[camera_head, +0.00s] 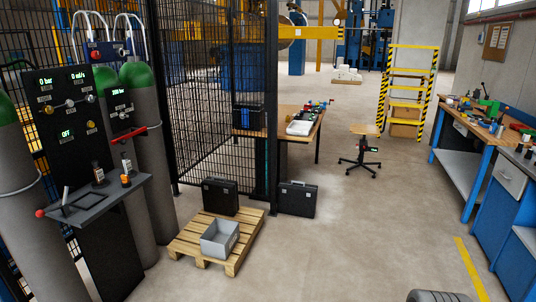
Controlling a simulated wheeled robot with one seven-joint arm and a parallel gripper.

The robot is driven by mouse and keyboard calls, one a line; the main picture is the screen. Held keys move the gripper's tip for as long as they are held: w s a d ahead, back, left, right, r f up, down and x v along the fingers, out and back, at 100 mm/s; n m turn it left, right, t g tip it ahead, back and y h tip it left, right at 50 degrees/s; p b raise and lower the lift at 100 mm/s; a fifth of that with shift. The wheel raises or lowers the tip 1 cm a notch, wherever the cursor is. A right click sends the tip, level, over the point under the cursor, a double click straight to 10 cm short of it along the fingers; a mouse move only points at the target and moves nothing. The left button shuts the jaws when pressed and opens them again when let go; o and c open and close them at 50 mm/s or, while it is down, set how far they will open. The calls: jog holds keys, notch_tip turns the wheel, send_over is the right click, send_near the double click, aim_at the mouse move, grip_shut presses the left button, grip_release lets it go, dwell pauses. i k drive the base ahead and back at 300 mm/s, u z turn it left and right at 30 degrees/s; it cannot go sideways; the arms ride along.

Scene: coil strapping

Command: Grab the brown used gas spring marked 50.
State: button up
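One is a dark cylinder (98,173) with a brownish tone. The other, further right, is a black-and-orange cylinder (125,178). Either may be a gas spring, but both are too small for me to read a marking such as 50. A thin dark upright piece (66,195) and a flat frame lie at the shelf's left. My gripper is not in view.
Tall green-topped gas bottles (145,120) flank the panel. A wooden pallet (195,245) with a grey box (220,238) and a black case stands to its right, by the mesh fence (200,100). Blue workbenches (475,145) line the right.

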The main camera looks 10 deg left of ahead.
aim_at(102, 182)
jog(key=u, duration=0.9)
jog(key=i, duration=1)
jog(key=u, duration=0.95)
